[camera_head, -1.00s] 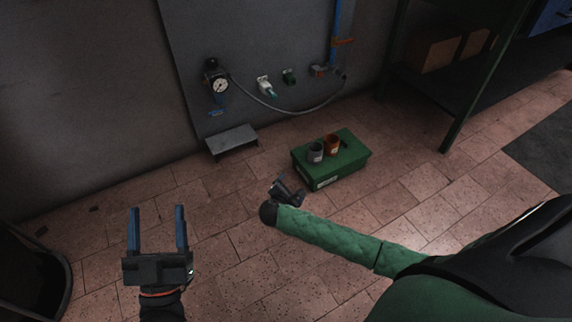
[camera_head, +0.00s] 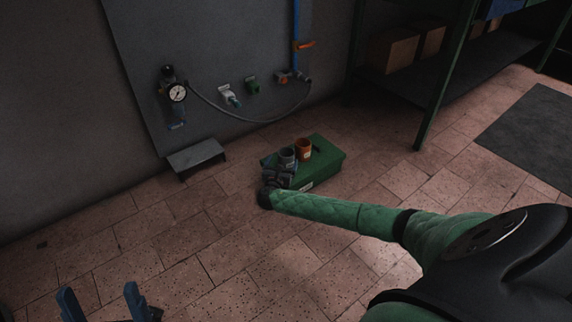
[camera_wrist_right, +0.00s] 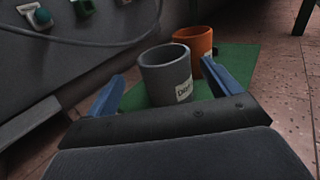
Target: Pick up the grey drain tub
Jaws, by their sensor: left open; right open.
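The grey drain tub (camera_head: 288,155) stands upright on top of a green box (camera_head: 325,164), to the left of an orange tub (camera_head: 304,147). In the right wrist view the grey tub (camera_wrist_right: 168,75) has a white label and stands between my right gripper's two blue fingers, with the gripper open. In the head view my right gripper (camera_head: 278,176) is small and dark, just in front of the grey tub and covering its lower part. I cannot tell whether a finger touches it. My left gripper (camera_head: 100,301) is open and empty at the bottom left, far from the tubs.
The orange tub (camera_wrist_right: 193,44) is close behind and right of the grey one. A low grey step (camera_head: 196,157) stands by the wall panel, which carries a gauge (camera_head: 177,93) and a hose. Dark shelving (camera_head: 440,80) is at the right. The tiled floor is open in front.

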